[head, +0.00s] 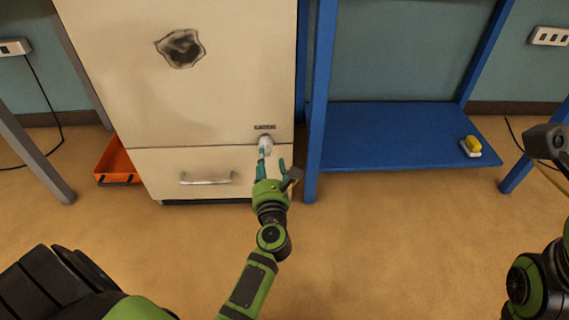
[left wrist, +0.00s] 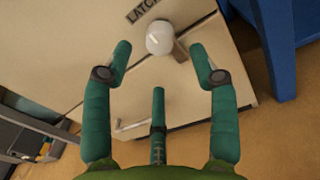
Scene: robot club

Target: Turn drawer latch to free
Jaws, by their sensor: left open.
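The drawer latch is a white rounded knob (head: 265,143) at the seam above the drawer, under a small dark label. In the left wrist view the knob (left wrist: 159,38) has a short grey tab beside it, and the label reads LATCH. The drawer front (head: 160,163) looks shut, with a metal bar handle (head: 206,179). My left gripper (head: 271,160) is open just in front of the latch. In the left wrist view its green fingers (left wrist: 159,58) spread to either side of the knob, apparently without touching it.
The cream cabinet (head: 110,60) has a dark-edged patch on its front. A blue rack with a low shelf (head: 390,135) stands close on its right, holding a yellow-and-white item (head: 471,146). An orange bin (head: 117,162) sits at the cabinet's left. The floor in front is clear.

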